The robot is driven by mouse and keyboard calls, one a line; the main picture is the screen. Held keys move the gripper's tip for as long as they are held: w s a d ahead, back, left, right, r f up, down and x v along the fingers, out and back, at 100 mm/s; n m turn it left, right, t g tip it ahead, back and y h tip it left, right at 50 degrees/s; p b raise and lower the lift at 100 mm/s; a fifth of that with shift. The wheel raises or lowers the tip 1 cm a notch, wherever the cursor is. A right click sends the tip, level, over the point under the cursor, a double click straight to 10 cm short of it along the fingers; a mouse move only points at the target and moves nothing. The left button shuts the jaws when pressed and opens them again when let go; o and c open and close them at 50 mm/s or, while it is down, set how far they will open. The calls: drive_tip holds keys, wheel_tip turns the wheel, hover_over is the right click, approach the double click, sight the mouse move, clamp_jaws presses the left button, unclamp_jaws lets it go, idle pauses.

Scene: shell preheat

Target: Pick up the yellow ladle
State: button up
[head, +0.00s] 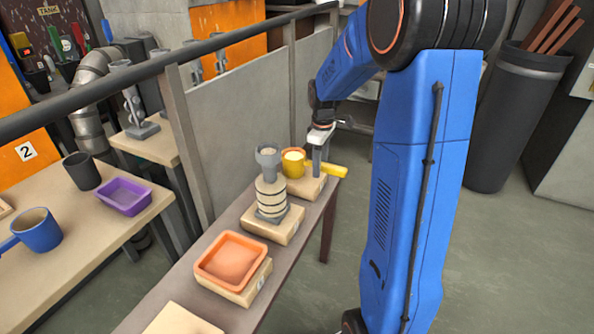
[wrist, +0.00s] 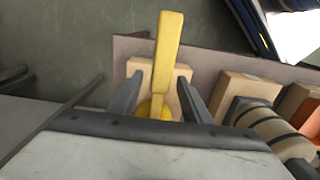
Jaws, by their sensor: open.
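The yellow ladle (head: 293,158) stands on a wooden block at the far end of the narrow bench, its handle pointing right in the head view. In the wrist view its yellow handle (wrist: 167,48) points up, past the block's edge. My gripper (head: 317,160) is above the ladle's handle side. In the wrist view my open gripper (wrist: 159,98) has one finger on each side of the ladle, with a gap to each. The bowl is mostly hidden behind my gripper's body there. I cannot tell the exact height of the fingertips relative to the handle.
A grey-and-tan stacked shell (head: 270,195) stands on a block close by. An orange tray (head: 231,261) sits nearer on the same bench. A railing with grey panels (head: 240,115) runs along the left. A blue mug (head: 37,232) and purple tray (head: 124,196) are on another table.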

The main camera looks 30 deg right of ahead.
drive_tip(key=shift+c, duration=0.4)
drive_tip(key=c, duration=1)
clamp_jaws()
drive_tip(key=shift+r, duration=0.2)
